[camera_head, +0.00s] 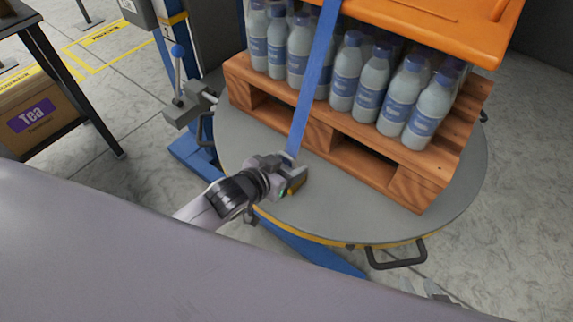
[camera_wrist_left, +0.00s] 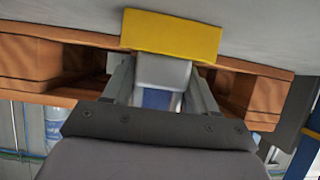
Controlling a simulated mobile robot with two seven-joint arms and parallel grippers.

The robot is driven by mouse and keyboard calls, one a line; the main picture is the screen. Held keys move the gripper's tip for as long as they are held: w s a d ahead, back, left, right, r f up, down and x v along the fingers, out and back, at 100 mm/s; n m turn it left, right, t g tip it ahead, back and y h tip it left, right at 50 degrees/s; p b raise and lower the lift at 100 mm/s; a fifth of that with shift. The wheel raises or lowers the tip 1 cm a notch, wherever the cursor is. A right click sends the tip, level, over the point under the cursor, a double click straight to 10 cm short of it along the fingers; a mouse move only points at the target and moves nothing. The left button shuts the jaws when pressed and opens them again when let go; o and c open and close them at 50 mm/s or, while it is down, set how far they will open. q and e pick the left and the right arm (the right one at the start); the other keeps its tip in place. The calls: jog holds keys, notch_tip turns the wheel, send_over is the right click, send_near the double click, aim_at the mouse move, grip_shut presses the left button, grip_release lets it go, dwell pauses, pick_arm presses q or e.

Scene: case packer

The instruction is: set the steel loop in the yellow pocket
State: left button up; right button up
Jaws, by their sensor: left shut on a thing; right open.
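My left gripper (camera_head: 292,176) is at the near edge of the round grey turntable, at the lower end of a blue strap (camera_head: 314,88). It is shut on the steel loop (camera_wrist_left: 163,72), a pale grey piece between the fingers in the left wrist view. The blue strap shows just below the loop there. The yellow pocket (camera_wrist_left: 171,33) is directly beyond the fingertips and covers the loop's far edge. I cannot tell whether the loop is inside the pocket or only against it. In the head view the gripper mostly hides loop and pocket.
A wooden pallet (camera_head: 330,141) with several blue-labelled bottles (camera_head: 347,75) stands on the turntable (camera_head: 345,214). An orange plate (camera_head: 445,28) lies over the bottles. A lever post (camera_head: 178,75) stands left. A black handle (camera_head: 397,263) sticks out at the turntable's near rim.

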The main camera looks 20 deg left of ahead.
pick_arm(q)
jog(key=shift+s+a+f, duration=0.1)
jog(key=shift+s+f, duration=0.1)
jog(key=shift+f, duration=0.35)
jog(key=o, duration=1.1)
jog(key=shift+s+f, duration=0.1)
jog(key=shift+f, duration=0.1)
jog(key=shift+o, duration=0.2)
jog(key=shift+r, duration=0.25)
jog(key=w+r+p+v, duration=0.1)
jog(key=p+v, duration=0.2)
jog(key=v, duration=0.9)
jog(key=s+a+f+n+g+y, duration=0.1)
jog(key=s+f, duration=0.6)
jog(key=f, duration=0.1)
jog(key=shift+a+n+y, duration=0.3)
jog(key=shift+n, duration=0.1)
jog(key=shift+s+r, duration=0.1)
jog(key=shift+s, duration=0.05)
